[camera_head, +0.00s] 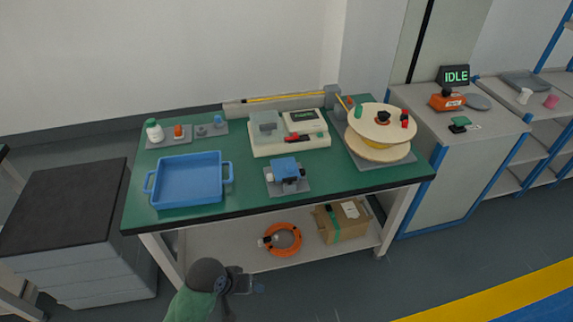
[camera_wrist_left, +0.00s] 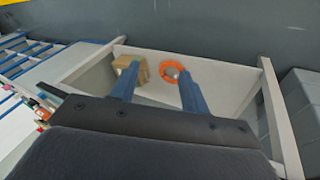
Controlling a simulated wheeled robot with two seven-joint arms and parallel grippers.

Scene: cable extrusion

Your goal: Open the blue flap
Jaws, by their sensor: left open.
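A small device with a blue flap (camera_head: 285,166) on top sits on a grey plate (camera_head: 291,188) near the front middle of the green table. The flap appears lowered over the device; its exact angle is too small to tell. My left gripper (camera_head: 250,284) is in front of the table, below the tabletop and well apart from the device. In the left wrist view its two blue fingers (camera_wrist_left: 158,82) are spread with nothing between them. The device does not show in that view. My right gripper is in neither view.
A blue tray (camera_head: 188,181) stands left of the device, a white machine (camera_head: 290,145) behind it, a spool (camera_head: 381,127) at right. The table's front edge (camera_head: 330,207) lies between gripper and device. The lower shelf holds an orange ring (camera_head: 283,240) and a cardboard box (camera_head: 343,222).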

